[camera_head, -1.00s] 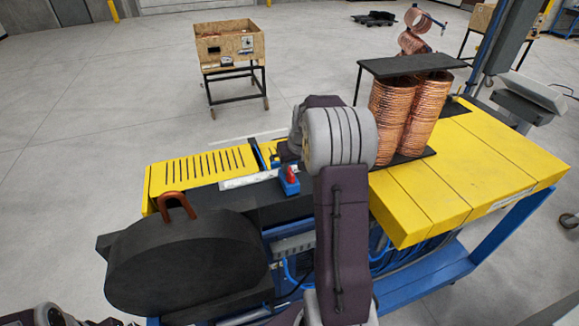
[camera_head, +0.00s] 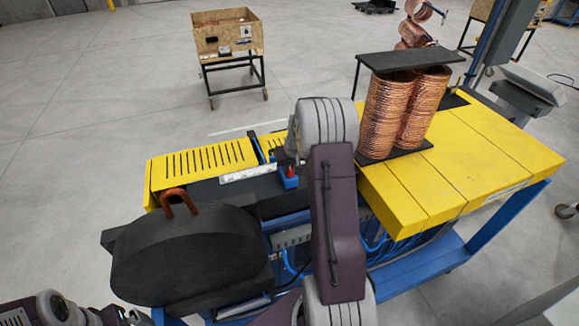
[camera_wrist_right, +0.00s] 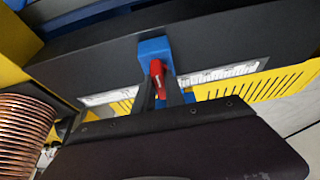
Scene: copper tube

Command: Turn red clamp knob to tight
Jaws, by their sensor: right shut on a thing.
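The red clamp knob (camera_head: 290,171) sits on a small blue block (camera_head: 288,182) at the middle of the machine. In the right wrist view the red knob (camera_wrist_right: 157,72) stands on the blue block (camera_wrist_right: 152,50), between my two dark fingers. My right gripper (camera_wrist_right: 160,85) is shut on the red knob. In the head view my right arm hides most of this gripper (camera_head: 288,160). My left arm shows only in part at the bottom left, and its gripper is out of view.
Upright copper coils (camera_head: 405,110) stand on the yellow tabletop (camera_head: 450,165) at the right. A large dark drum-shaped cover (camera_head: 190,255) with a copper tube bend (camera_head: 180,199) is at the left. A slotted yellow panel (camera_head: 205,163) and a wooden crate (camera_head: 226,35) lie beyond.

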